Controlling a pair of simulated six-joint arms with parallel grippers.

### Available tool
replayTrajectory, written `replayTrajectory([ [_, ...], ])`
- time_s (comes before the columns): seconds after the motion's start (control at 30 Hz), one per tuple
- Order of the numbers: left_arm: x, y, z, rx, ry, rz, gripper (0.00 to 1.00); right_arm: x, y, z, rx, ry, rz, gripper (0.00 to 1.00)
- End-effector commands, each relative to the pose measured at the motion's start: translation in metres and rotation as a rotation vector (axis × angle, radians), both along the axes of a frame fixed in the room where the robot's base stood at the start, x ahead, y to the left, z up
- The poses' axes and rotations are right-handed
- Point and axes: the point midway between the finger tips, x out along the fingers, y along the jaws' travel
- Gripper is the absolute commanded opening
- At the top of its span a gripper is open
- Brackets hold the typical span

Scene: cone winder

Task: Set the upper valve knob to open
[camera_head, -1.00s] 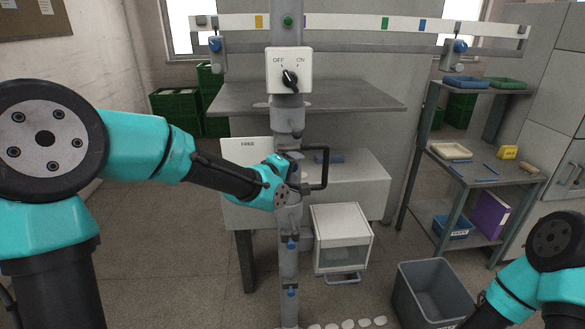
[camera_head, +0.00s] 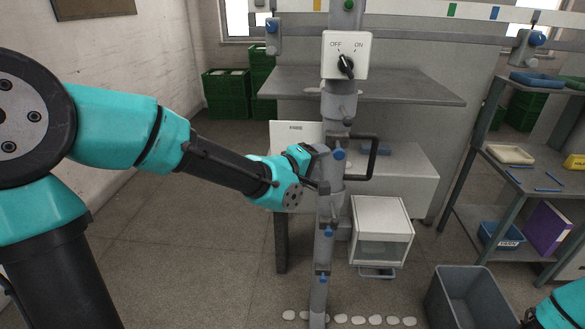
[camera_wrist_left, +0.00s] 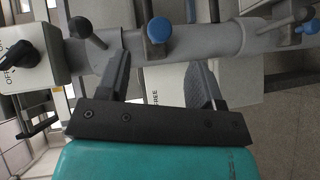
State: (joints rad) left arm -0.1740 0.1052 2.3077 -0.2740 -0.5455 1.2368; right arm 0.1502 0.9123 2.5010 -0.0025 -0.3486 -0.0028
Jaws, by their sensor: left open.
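A grey vertical post (camera_head: 336,105) carries blue knobs one above another. The uppermost blue knob (camera_head: 339,154) on it stands beside my left gripper (camera_head: 322,168); I take it as the upper valve knob, though no label on it is readable. In the left wrist view, this blue knob (camera_wrist_left: 158,29) sits on the grey pipe, beyond the fingertips. My left gripper (camera_wrist_left: 158,62) is open there, fingers apart at the pipe's near side, with no grip on the knob visible. Two lower blue knobs (camera_head: 328,231) (camera_head: 323,279) are further down. My right gripper is out of view.
A white OFF/ON switch box (camera_head: 346,54) is above on the post. A black handle loop (camera_head: 375,158) sticks out right of the gripper. A grey table (camera_head: 400,88), a white drawer box (camera_head: 381,231) and a grey bin (camera_head: 470,297) stand around. Floor at left is clear.

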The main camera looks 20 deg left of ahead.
Motion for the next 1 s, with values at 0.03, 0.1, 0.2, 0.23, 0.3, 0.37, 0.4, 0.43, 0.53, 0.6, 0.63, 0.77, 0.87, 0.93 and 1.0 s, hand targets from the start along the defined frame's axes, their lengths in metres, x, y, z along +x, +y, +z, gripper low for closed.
replayTrajectory([
  [0.03, -0.008, 0.004, 0.002, 0.001, -0.002, 0.001, 0.60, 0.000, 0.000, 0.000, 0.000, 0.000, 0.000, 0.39],
  [0.1, -0.018, 0.008, 0.004, 0.000, -0.002, 0.000, 0.60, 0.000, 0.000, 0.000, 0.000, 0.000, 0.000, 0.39],
  [0.2, -0.031, 0.014, 0.007, 0.000, -0.002, 0.000, 0.60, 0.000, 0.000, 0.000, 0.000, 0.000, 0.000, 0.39],
  [0.23, -0.036, 0.016, 0.008, 0.000, -0.002, 0.000, 0.60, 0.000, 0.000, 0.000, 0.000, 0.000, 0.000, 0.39],
  [0.3, -0.045, 0.020, 0.010, 0.001, -0.002, 0.002, 0.60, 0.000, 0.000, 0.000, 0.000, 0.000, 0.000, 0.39],
  [0.37, -0.053, 0.023, 0.011, 0.001, -0.002, 0.002, 0.60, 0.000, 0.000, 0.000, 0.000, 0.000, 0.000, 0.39],
  [0.4, -0.057, 0.025, 0.012, 0.001, -0.002, 0.001, 0.60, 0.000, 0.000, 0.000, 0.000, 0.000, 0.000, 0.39],
  [0.43, -0.060, 0.026, 0.013, 0.001, -0.002, 0.001, 0.60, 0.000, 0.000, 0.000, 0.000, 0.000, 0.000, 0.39],
  [0.53, -0.068, 0.029, 0.014, 0.001, 0.000, 0.000, 0.60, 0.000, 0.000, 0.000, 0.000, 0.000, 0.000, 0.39],
  [0.6, -0.072, 0.031, 0.015, 0.002, -0.001, 0.000, 0.60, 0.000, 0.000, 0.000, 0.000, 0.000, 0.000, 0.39],
  [0.63, -0.073, 0.031, 0.015, 0.002, -0.001, 0.000, 0.60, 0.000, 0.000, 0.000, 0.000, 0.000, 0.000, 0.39],
  [0.77, -0.075, 0.032, 0.015, 0.001, 0.000, -0.001, 0.60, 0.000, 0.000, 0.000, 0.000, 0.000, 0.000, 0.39],
  [0.87, -0.075, 0.032, 0.015, 0.001, 0.000, -0.001, 0.60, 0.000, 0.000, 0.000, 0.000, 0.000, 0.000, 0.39],
  [0.93, -0.074, 0.032, 0.015, 0.001, 0.000, -0.001, 0.60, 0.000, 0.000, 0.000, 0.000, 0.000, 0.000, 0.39],
  [1.0, -0.074, 0.032, 0.015, 0.001, 0.000, -0.001, 0.60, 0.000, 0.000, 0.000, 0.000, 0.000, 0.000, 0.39],
])
